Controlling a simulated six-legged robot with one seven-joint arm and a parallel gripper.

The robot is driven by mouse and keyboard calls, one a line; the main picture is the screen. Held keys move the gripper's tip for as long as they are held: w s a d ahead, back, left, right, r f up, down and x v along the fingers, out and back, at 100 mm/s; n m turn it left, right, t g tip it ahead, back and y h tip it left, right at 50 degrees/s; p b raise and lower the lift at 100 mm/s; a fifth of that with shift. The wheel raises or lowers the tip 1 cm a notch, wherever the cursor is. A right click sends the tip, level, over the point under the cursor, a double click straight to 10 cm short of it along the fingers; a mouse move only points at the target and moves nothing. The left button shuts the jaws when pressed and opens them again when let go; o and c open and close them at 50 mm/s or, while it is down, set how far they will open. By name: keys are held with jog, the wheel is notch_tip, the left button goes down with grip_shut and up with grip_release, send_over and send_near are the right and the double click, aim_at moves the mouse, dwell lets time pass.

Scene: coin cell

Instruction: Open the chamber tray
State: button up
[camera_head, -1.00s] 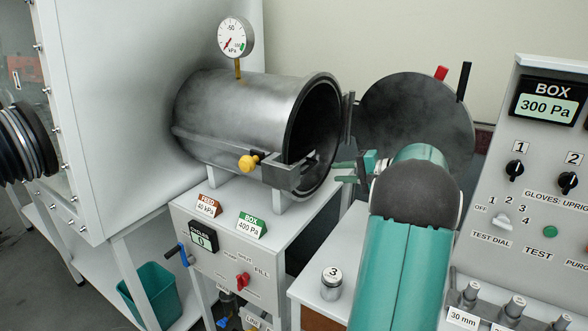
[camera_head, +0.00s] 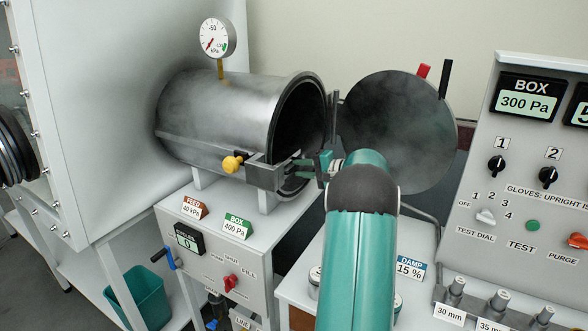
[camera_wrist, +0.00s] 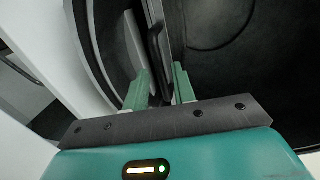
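The grey cylindrical chamber (camera_head: 225,115) lies on its side on a white cabinet, with its dark mouth facing right. Its round door (camera_head: 400,130) stands swung open to the right. A separate tray cannot be made out in the dark inside. A grey bracket (camera_head: 268,174) with a yellow knob (camera_head: 232,164) sits low at the mouth. My gripper (camera_head: 292,168) has its green fingers at the lower mouth, beside the bracket. In the wrist view my gripper (camera_wrist: 160,84) is open, with a dark upright bar (camera_wrist: 155,45) between or just beyond the fingers; contact cannot be told.
A dial gauge (camera_head: 218,37) stands above the chamber. The cabinet front carries a blue-handled crank (camera_head: 167,257) and a red knob (camera_head: 231,283). A control panel (camera_head: 520,150) stands at the right. My arm partly hides small canisters on the white bench (camera_head: 300,262).

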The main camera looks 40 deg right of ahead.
aim_at(294, 168)
jog(key=shift+x, duration=1.55)
grip_shut()
jog(key=f+v, duration=0.2)
jog(key=v, duration=1.1)
jog(key=s+f+v, duration=0.1)
jog(key=f+v, duration=0.2)
jog(key=v, duration=1)
jog(key=shift+s+d+f, duration=0.15)
jog(key=shift+d, duration=0.1)
grip_release()
